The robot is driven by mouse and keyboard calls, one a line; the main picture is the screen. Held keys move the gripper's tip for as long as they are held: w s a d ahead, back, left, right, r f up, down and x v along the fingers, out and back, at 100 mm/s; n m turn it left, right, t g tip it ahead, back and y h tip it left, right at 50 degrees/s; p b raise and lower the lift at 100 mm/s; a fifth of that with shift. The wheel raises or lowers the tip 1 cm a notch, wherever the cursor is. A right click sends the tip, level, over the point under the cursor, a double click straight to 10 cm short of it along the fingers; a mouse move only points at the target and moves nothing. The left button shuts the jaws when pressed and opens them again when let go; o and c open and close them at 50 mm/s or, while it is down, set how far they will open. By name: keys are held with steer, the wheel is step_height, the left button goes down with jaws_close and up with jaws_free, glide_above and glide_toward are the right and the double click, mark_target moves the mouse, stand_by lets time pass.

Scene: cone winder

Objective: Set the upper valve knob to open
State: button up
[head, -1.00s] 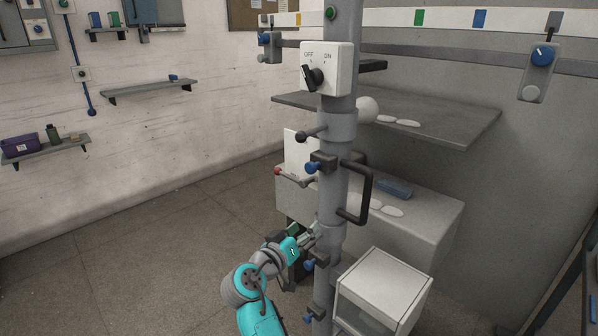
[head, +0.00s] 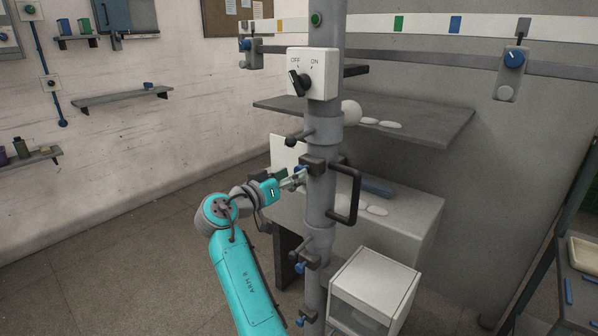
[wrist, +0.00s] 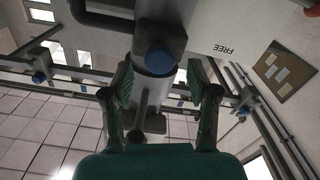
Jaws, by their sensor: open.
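A grey vertical post (head: 322,200) carries several fittings with blue knobs. My gripper (head: 300,178) is at the uppermost of the dark fittings (head: 313,164), just left of the post. In the head view my gripper mostly hides the knob there. In the wrist view the round blue knob (wrist: 160,58) sits on its dark block, between and slightly beyond my open fingers (wrist: 159,80). Both fingers appear apart from it. I cannot read the knob's setting. Lower blue knobs (head: 300,267) and (head: 300,321) are on the same post.
A dark D-shaped handle (head: 352,193) is on the post's right. An OFF/ON switch box (head: 312,75) is higher up. A white cabinet (head: 375,285) stands at lower right. Free floor lies left.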

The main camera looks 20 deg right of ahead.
mark_target(308, 167)
steer(key=shift+x, duration=1.9)
jaws_close()
